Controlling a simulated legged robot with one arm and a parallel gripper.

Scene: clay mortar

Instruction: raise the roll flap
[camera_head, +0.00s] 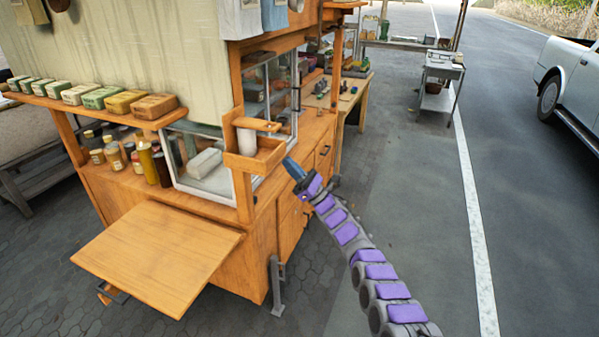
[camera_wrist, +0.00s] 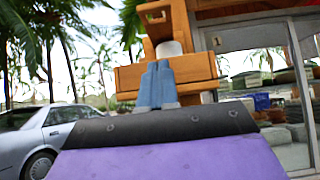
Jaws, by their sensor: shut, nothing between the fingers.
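A pale canvas sheet (camera_head: 125,60) hangs down over the upper front of the wooden stall; it looks like the roll flap. Its lower edge hangs near the shelf and the glass case, and its top is out of view. My gripper (camera_head: 291,166) has blue fingers, which are shut and empty. It is at the stall's right corner, close to a small wooden holder (camera_head: 257,155), and apart from the canvas. In the wrist view the shut fingers (camera_wrist: 157,84) appear in front of the same holder (camera_wrist: 195,72). The canvas is not clearly visible there.
A shelf with several boxes (camera_head: 124,102) runs along the stall's front. A wooden fold-out board (camera_head: 160,255) juts out below. A glass case (camera_head: 200,160) stands on the counter. Open pavement lies to the right, with a car (camera_head: 568,75) at the far right.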

